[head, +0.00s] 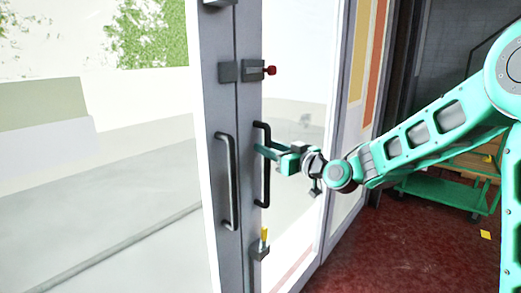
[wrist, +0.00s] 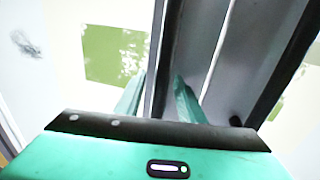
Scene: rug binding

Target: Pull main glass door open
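The main glass door is a double door in grey frames, and the two leaves meet edge to edge. The right leaf (head: 248,105) has a dark vertical bar handle (head: 265,190), and the left leaf has a matching handle (head: 233,185). My green gripper (head: 263,150) is at the upper half of the right leaf's handle. In the wrist view my fingers (wrist: 160,92) lie on either side of a dark upright bar (wrist: 168,50). A narrow gap seems to show beside it, so I cannot tell whether they press on it.
A latch with a red knob (head: 271,70) sits above the handles, and one with a yellow lever (head: 264,235) sits below. A green cart (head: 440,190) stands at the right. Dark red floor (head: 390,250) in front of the cart is mostly clear.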

